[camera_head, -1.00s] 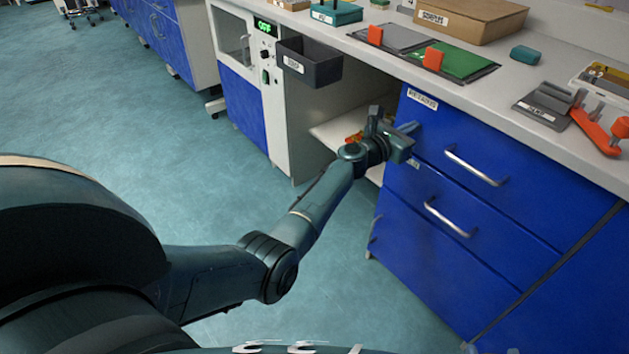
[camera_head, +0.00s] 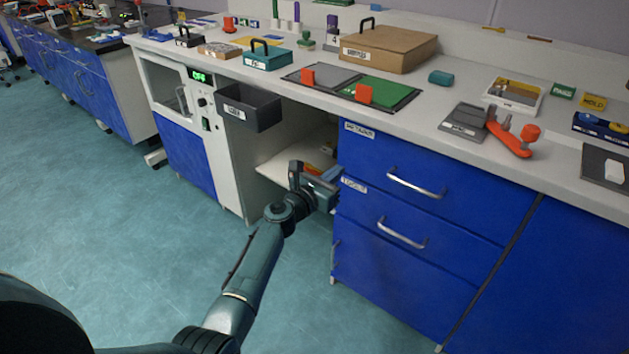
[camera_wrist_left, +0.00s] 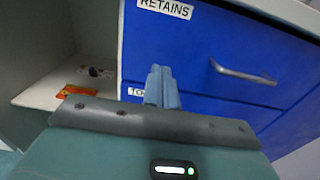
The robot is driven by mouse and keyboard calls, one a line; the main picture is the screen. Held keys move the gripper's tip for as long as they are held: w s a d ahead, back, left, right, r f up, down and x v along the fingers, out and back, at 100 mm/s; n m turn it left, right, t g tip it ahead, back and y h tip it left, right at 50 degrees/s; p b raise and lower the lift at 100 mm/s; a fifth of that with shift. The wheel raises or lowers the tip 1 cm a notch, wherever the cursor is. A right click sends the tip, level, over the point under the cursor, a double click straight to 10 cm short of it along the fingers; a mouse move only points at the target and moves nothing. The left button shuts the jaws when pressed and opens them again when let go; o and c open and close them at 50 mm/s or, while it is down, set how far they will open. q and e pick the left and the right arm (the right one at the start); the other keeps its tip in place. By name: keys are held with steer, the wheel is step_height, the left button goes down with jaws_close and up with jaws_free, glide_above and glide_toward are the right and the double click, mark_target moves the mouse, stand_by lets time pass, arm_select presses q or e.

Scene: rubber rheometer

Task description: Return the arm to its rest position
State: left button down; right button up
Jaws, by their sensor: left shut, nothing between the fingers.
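My left gripper (camera_head: 322,186) is in the middle of the head view, at the end of my arm coming from the lower left. It is in front of the open shelf bay, beside the left edge of the blue drawers. In the left wrist view its fingers (camera_wrist_left: 161,86) are together with nothing between them, in front of the blue drawer fronts. The "RETAINS" drawer (camera_wrist_left: 200,55) is shut. My right gripper is not in view.
The open shelf (camera_head: 283,164) holds an orange-red item (camera_wrist_left: 88,92). A dark bin (camera_head: 250,108) hangs on the white cabinet front. The countertop (camera_head: 420,120) carries a wooden box (camera_head: 388,50), a green mat (camera_head: 388,91) and several tools. The floor (camera_head: 110,220) at left is clear.

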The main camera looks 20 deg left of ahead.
arm_select(q)
steer(key=s+f+m+g+y+p, duration=0.1)
steer(key=s+f+m+g, duration=0.15)
steer(key=s+m, duration=0.85)
steer(key=s+f+m+g+y, duration=0.1)
steer(key=s+f+m, duration=0.2)
steer(key=s+m, duration=0.85)
steer(key=s+d+r+m, duration=0.1)
steer(key=s+r+m, duration=0.2)
steer(key=s+m, duration=0.4)
steer(key=s+d+r+m, duration=0.1)
steer(key=s+r+m, duration=0.35)
steer(key=s, duration=0.35)
steer(key=shift+r+m+g+y+p, duration=0.25)
steer(key=shift+r+g+p, duration=0.75)
steer(key=shift+p, duration=3.9)
steer(key=shift+r+m+g+y+p, duration=0.35)
steer(key=shift+r+p, duration=1.15)
steer(key=shift+p, duration=3.35)
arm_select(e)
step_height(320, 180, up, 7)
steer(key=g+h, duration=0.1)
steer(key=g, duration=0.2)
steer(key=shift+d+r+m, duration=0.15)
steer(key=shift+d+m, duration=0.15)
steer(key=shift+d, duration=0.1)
